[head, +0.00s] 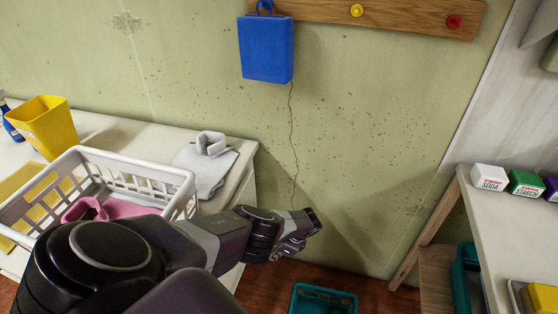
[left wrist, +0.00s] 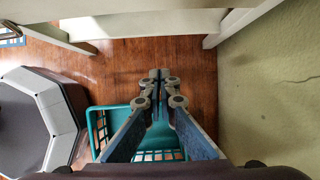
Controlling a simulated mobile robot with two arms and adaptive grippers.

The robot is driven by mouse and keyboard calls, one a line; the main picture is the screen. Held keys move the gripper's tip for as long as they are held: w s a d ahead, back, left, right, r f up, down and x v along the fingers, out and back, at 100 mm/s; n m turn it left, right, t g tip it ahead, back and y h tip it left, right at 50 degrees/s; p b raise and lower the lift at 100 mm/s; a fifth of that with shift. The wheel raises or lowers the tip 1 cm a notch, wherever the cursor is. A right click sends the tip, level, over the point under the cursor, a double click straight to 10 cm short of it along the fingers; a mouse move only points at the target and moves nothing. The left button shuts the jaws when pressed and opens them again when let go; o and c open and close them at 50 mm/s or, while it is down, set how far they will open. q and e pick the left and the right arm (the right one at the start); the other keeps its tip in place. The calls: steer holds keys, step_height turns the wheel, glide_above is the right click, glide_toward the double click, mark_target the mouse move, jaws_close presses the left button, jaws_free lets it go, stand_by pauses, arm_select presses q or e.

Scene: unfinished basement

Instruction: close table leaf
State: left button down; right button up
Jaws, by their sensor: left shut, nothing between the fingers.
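My left gripper (head: 300,232) is shut and empty in front of the wall, just right of the white left table's (head: 240,190) end. In the left wrist view its fingers (left wrist: 158,76) meet over the floor and a teal basket. A pale panel (left wrist: 150,24) runs across the top of that view between white supports. I cannot tell whether this panel is the table leaf; no leaf shows clearly in the head view. My arm hides part of the left table. My right gripper is not in view.
A white laundry basket (head: 180,188) with pink cloth, a yellow bin (head: 45,125) and folded grey cloth (head: 205,165) stand on the left table. The teal basket (head: 322,300) is on the floor. The right table (head: 500,235) bears several boxes. A blue case (head: 266,50) hangs on the wall.

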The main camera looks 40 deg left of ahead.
arm_select(q)
steer(key=s+a+f+b, duration=0.1)
steer(key=s+a+f, duration=0.2)
steer(key=a, duration=0.5)
steer(key=shift+s+a+f, duration=0.15)
steer(key=shift+s+a, duration=0.05)
steer(key=shift+s, duration=0.3)
steer(key=shift+b, duration=0.3)
steer(key=shift+f, duration=0.1)
